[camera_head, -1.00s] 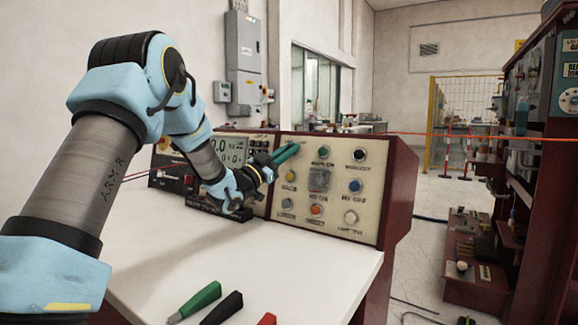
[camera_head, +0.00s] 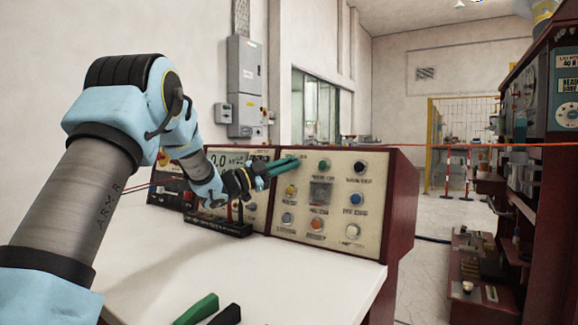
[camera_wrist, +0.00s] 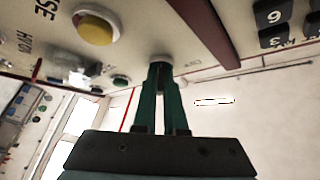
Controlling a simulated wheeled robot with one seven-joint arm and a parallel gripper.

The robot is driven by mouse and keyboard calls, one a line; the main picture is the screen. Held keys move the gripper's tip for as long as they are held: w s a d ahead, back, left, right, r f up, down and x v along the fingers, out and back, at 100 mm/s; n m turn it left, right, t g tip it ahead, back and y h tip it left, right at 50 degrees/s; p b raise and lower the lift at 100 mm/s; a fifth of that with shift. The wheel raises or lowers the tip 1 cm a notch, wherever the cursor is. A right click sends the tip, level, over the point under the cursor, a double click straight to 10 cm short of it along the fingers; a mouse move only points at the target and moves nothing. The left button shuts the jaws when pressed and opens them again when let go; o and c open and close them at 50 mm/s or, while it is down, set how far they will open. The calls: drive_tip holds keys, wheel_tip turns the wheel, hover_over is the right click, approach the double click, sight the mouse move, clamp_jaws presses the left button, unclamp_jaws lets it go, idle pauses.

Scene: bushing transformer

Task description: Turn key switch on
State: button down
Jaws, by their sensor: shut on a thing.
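The control panel (camera_head: 337,231) has a cream face in a dark red housing. In the head view my gripper (camera_head: 297,162) is at its upper left corner, left of the green button (camera_head: 323,165). In the wrist view the green fingers of my gripper (camera_wrist: 160,68) are closed on the key switch (camera_wrist: 160,59), a small pale round part on the panel. The fingers hide most of it, so its turn position cannot be told. The yellow button (camera_wrist: 95,27) is beside it in the wrist view.
A white tabletop (camera_head: 290,268) lies in front of the panel. Tools with a green handle (camera_head: 198,309) and a black handle (camera_head: 227,315) lie at its near edge. A dark rack (camera_head: 541,140) stands at the right. A grey electrical box (camera_head: 246,88) hangs on the back wall.

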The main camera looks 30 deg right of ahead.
drive_tip(key=c, duration=1)
unclamp_jaws()
drive_tip(key=v, duration=1)
drive_tip(key=shift+a, duration=0.35)
